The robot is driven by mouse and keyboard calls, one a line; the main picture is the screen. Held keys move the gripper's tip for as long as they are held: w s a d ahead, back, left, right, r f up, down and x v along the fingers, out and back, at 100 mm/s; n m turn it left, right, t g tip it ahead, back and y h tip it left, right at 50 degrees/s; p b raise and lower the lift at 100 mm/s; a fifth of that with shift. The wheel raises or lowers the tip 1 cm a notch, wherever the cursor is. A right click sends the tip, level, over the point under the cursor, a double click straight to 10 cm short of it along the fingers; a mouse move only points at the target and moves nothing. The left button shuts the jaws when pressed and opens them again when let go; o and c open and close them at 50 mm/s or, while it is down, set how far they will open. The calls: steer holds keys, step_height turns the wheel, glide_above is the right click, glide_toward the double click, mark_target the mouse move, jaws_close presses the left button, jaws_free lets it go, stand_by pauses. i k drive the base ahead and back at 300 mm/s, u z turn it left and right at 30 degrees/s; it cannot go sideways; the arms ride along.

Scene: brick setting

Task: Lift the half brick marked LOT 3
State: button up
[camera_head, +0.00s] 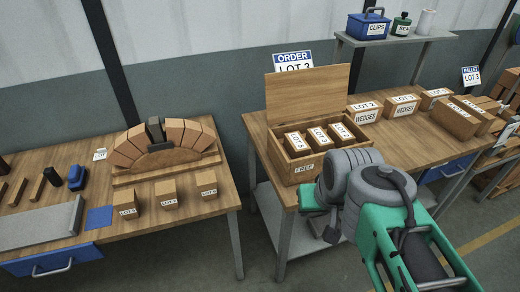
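Three small tan half bricks stand in a row along the front of the left table: a left one (127,203), a middle one (168,194) and a right one (207,185). Each has a white LOT label on its front; the numbers are too small to read surely. An open wooden box (303,171) marked FREE holds three labelled bricks (319,138) on the right table. An order sign reading LOT 3 (293,62) stands behind it. My grey and green arm is folded before the right table, apart from the half bricks. My gripper's fingers cannot be made out clearly.
A brick arch (133,149) on a wooden base stands behind the half bricks. A blue pad (99,217) and a grey channel (40,226) lie to their left. WEDGES boxes (402,107) line the right table. A gap separates the two tables.

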mark_target(318, 141)
steer(key=u, duration=0.2)
steer(key=i, duration=1)
steer(key=u, duration=0.05)
